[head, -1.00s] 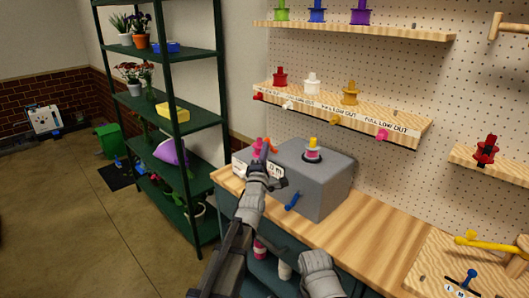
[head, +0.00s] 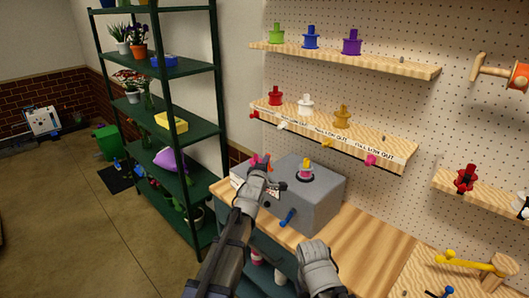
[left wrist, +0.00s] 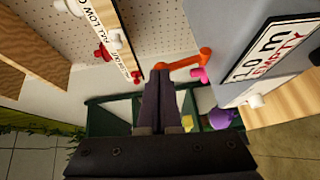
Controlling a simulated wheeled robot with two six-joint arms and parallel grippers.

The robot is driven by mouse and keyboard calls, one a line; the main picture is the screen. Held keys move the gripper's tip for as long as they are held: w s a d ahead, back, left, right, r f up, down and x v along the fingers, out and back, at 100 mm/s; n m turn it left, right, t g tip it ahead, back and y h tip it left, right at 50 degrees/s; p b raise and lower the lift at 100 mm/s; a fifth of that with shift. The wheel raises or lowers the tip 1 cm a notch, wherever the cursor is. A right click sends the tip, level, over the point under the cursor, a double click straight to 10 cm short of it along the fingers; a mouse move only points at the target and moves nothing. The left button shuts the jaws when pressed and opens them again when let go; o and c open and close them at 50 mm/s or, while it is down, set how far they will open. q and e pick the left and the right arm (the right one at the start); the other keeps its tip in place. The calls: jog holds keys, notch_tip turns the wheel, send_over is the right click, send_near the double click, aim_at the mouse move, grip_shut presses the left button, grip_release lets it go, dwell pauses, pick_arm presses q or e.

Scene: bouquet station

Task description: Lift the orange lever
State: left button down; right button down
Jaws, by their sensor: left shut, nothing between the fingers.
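The orange lever (left wrist: 186,63) shows in the left wrist view as a bent bar on the grey box's side, with a pink knob (left wrist: 200,75) beside it. In the head view the lever is mostly hidden behind my left gripper (head: 262,168), at the left side of the grey box (head: 318,203). My left gripper is shut and empty. In the left wrist view its fingertips (left wrist: 160,74) lie close to the lever's left end; I cannot tell whether they touch.
A blue lever (head: 287,217) sticks out of the box's front. A labelled wooden shelf (head: 370,148) with coloured pegs runs above. A green rack (head: 172,80) stands to the left.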

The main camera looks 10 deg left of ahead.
pick_arm(q)
jog(key=w+g+p, duration=0.1)
jog(key=p, duration=0.1)
jog(key=w+d+r+m+g+p, duration=0.1)
jog(key=p, duration=0.2)
jog(key=d+m+g+y+p, duration=0.1)
jog(key=p, duration=0.1)
jog(key=shift+w+r+g+p, duration=0.35)
jog(key=shift+w+r+g, duration=0.05)
jog(key=shift+s+f+b, duration=0.15)
jog(key=shift+f+b, duration=0.25)
jog(key=shift+f, duration=0.05)
jog(key=shift+a, duration=0.1)
jog(key=shift+r, duration=0.1)
jog(key=shift+r+p, duration=0.75)
jog(key=shift+p, duration=0.1)
